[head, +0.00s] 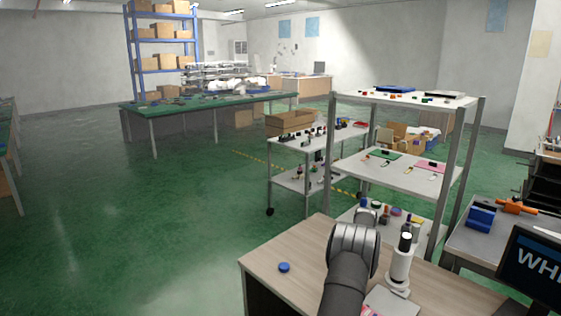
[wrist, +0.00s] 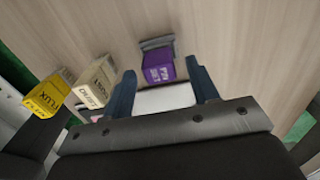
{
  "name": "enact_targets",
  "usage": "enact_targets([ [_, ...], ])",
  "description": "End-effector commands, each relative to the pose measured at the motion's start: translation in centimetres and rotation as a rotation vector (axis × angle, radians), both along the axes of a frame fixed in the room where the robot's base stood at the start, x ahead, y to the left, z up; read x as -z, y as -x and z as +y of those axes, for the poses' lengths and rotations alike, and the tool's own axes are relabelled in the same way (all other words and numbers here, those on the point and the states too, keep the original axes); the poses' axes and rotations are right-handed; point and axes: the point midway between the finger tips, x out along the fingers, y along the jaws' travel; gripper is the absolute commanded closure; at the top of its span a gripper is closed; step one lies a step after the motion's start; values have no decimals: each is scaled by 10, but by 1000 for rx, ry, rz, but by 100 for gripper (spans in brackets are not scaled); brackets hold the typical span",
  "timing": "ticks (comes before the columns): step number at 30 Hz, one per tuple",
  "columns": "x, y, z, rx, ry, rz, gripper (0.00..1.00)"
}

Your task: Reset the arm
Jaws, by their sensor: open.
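My arm (head: 350,262) rises from the front of the wooden table in the head view, bent at a grey joint; its gripper is not clear there. In the wrist view my gripper (wrist: 162,76) has two blue fingers spread wide apart. A purple box (wrist: 158,68) with white lettering stands beyond and between the fingertips, against a grey bracket. Nothing is clearly held. A white flat surface (wrist: 165,98) shows between the fingers, nearer the palm; I cannot tell what it is.
A yellow box (wrist: 46,96) and a beige box (wrist: 98,82) stand left of the fingers. A blue round piece (head: 284,267) lies on the wooden table (head: 262,258). A white upright device (head: 400,265) stands right of my arm, near a dark monitor (head: 535,268). A shelf rack (head: 400,172) stands behind.

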Motion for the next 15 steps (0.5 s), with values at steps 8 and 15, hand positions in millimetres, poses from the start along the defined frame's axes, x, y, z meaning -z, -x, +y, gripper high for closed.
enact_targets([
  [8, -57, 0, 0, -1, -1, 0, 46],
  [15, -71, 2, 1, -1, -5, 9, 46],
])
